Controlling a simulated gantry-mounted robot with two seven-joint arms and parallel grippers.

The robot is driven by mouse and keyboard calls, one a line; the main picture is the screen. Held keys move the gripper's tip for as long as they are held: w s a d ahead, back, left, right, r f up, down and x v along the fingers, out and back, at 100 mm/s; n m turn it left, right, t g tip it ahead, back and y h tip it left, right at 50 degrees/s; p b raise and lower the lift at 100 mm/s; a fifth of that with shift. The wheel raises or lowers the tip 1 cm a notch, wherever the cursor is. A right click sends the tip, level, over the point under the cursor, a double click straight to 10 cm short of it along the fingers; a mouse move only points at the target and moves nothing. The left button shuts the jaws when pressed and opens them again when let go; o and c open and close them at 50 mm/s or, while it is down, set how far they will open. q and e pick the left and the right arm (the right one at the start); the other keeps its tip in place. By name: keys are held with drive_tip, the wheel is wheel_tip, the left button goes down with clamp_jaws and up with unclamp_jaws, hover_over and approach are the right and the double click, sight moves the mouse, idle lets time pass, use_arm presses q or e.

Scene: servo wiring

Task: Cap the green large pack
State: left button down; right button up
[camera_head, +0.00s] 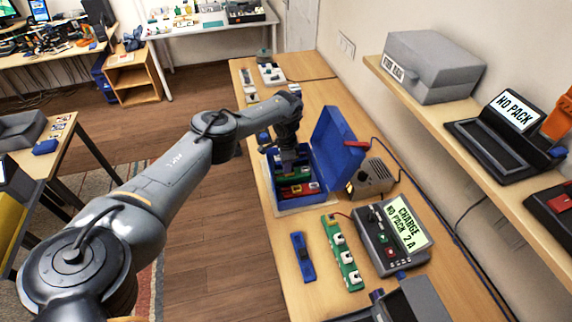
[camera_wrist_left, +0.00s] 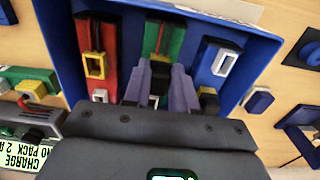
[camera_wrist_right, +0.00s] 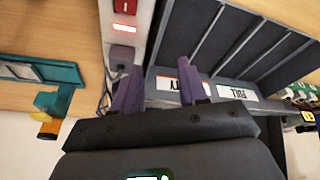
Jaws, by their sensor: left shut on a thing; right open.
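The green large pack (camera_wrist_left: 165,38) lies in the open blue box (camera_head: 313,197), between a red pack (camera_wrist_left: 97,30) and a blue pack (camera_wrist_left: 218,55). It also shows in the head view (camera_head: 293,173). My left gripper (camera_wrist_left: 160,68) reaches down into the box at the green pack, its fingers shut on a small part there. The fingers hide most of that part, so I cannot tell whether it is a cap or the pack's own connector. My right gripper (camera_wrist_right: 160,88) is open and empty, facing a grey rack (camera_wrist_right: 215,45) with EMPTY and FULL labels.
The box's raised blue lid (camera_head: 338,145) stands right of my left gripper. A charger (camera_head: 392,237) reading NO PACK, a green strip (camera_head: 343,255) with white sockets and a blue piece (camera_head: 302,257) lie in front. A beige device (camera_head: 372,178) stands near the wall.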

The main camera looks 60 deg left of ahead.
use_arm(q)
drive_tip(key=shift+f, duration=0.35)
use_arm(e)
drive_tip(key=shift+f, duration=0.35)
use_arm(q)
drive_tip(key=c, duration=0.8)
unclamp_jaws()
use_arm(e)
drive_tip(key=shift+d, duration=0.15)
use_arm(q)
drive_tip(key=shift+r, duration=0.1)
use_arm(e)
drive_tip(key=shift+r+p, duration=0.7)
drive_tip(key=shift+r, duration=0.45)
use_arm(q)
wheel_tip(320, 180, up, 11)
drive_tip(key=shift+f, duration=0.15)
drive_tip(key=shift+s, duration=0.1)
